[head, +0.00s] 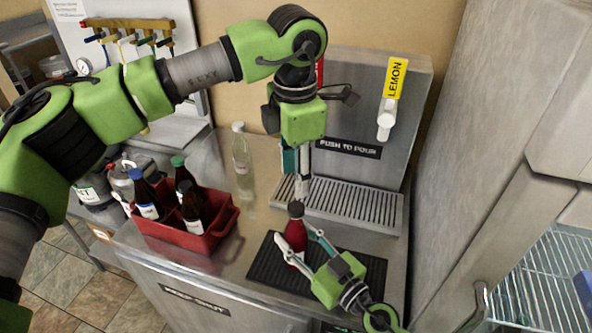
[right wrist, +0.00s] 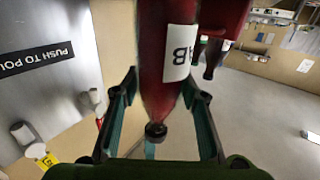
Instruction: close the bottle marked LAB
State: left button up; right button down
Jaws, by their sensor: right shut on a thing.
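A red bottle (head: 295,237) with a dark cap on its neck stands upright at the black ribbed mat (head: 262,270) in the head view. In the right wrist view the bottle (right wrist: 160,90) carries a white label ending in "AB"; its first letter is out of sight. The dark cap (right wrist: 156,130) shows on its neck there. My right gripper (head: 301,240) is shut on the bottle's body, with a finger on either side. My left gripper (head: 301,190) points down just above the cap. Its fingers overlap in this view, so their opening is unclear.
A red crate (head: 200,240) with several dark bottles stands left on the steel counter. A clear bottle (head: 241,155) stands behind it. A dispenser with a drip grate (head: 350,203) and a LEMON tap (head: 388,110) is at the back. A grey cabinet wall (head: 490,130) bounds the right side.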

aim_at(296, 207)
pick_arm(q)
jog(key=n, duration=0.3)
jog(key=n+g, duration=0.1)
jog(key=n, duration=0.1)
jog(key=shift+s+d+r, duration=0.1)
jog(key=shift+s+r, duration=0.1)
jog(key=shift+r, duration=0.05)
jog(key=shift+f, duration=4)
grip_shut()
